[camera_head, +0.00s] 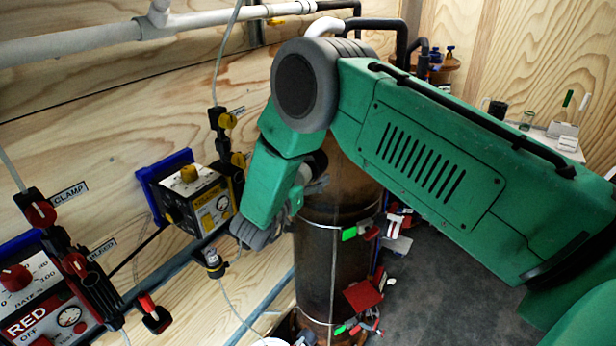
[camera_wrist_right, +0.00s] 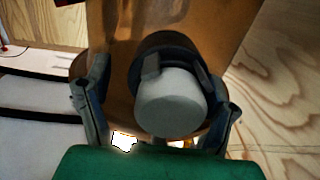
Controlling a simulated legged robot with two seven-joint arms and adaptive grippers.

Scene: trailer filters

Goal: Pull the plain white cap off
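The plain white cap (camera_wrist_right: 170,103) looks light grey in the right wrist view. It is a round cap seated in a dark collar (camera_wrist_right: 152,62) on the brown cylinder (camera_wrist_right: 120,45). My right gripper (camera_wrist_right: 160,88) is open, with one finger on each side of the cap. A gap shows between the left finger and the cap; the right finger is close to it, and I cannot tell whether it touches. In the head view my right gripper (camera_head: 316,178) is at the upper part of the rusty cylinder (camera_head: 318,255), partly hidden by my green arm, which also hides the cap. My left gripper is not in view.
A yellow control box (camera_head: 195,200) and a red control box (camera_head: 45,295) are on the wooden wall at left. Red and green tags (camera_head: 362,293) hang by the cylinder. A white pipe (camera_head: 150,30) runs along the top. Grey floor (camera_head: 430,290) is open at right.

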